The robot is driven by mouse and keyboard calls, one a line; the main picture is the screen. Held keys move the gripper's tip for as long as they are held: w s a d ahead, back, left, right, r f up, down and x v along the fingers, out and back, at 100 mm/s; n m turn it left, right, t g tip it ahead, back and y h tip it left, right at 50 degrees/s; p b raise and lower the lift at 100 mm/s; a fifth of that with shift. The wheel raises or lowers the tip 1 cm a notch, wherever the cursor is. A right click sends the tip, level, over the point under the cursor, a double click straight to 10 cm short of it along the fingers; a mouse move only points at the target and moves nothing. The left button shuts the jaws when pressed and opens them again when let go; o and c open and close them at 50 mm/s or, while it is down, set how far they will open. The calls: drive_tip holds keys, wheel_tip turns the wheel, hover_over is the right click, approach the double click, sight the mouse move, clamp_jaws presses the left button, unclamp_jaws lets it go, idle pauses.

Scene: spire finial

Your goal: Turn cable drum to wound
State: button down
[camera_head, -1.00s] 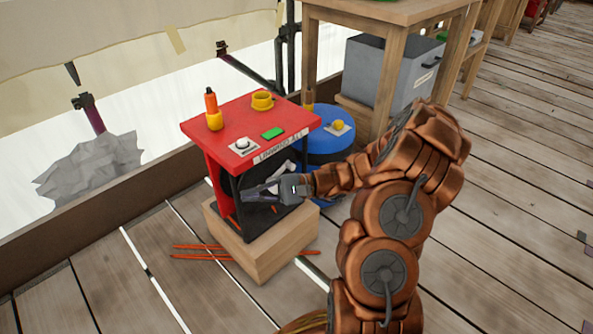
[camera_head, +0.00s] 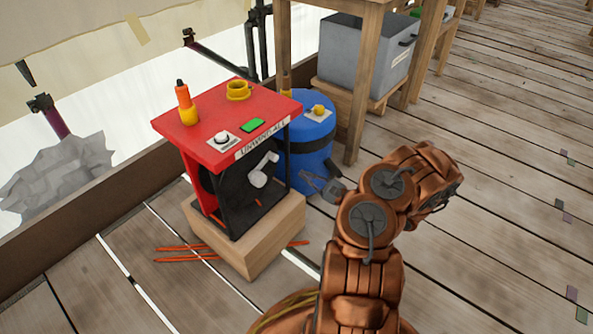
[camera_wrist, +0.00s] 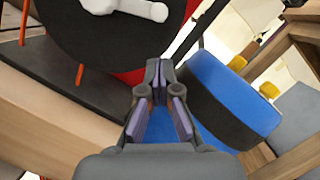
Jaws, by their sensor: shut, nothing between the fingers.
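The cable drum (camera_head: 236,200) is a black disc inside a red-topped stand (camera_head: 205,122) on a wooden block. A white crank handle (camera_head: 263,170) sticks out of its face, slanting up to the right. In the wrist view the drum (camera_wrist: 95,42) fills the upper left, with the crank (camera_wrist: 128,8) cut off by the top edge. My gripper (camera_head: 308,183) is to the right of the crank, apart from it, in front of the blue barrel. In the wrist view my gripper (camera_wrist: 158,78) is shut and empty, below and right of the crank.
The blue barrel (camera_head: 308,165) with a dark band stands close behind my gripper. The wooden block (camera_head: 250,240) juts out under the stand. Orange rods (camera_head: 185,253) lie on the planks. A wooden table and grey box (camera_head: 365,55) stand behind.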

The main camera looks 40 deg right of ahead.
drive_tip(key=b+x, duration=0.3)
drive_tip(key=x, duration=0.6)
drive_tip(key=shift+a+r, duration=0.15)
drive_tip(key=shift+r, duration=0.1)
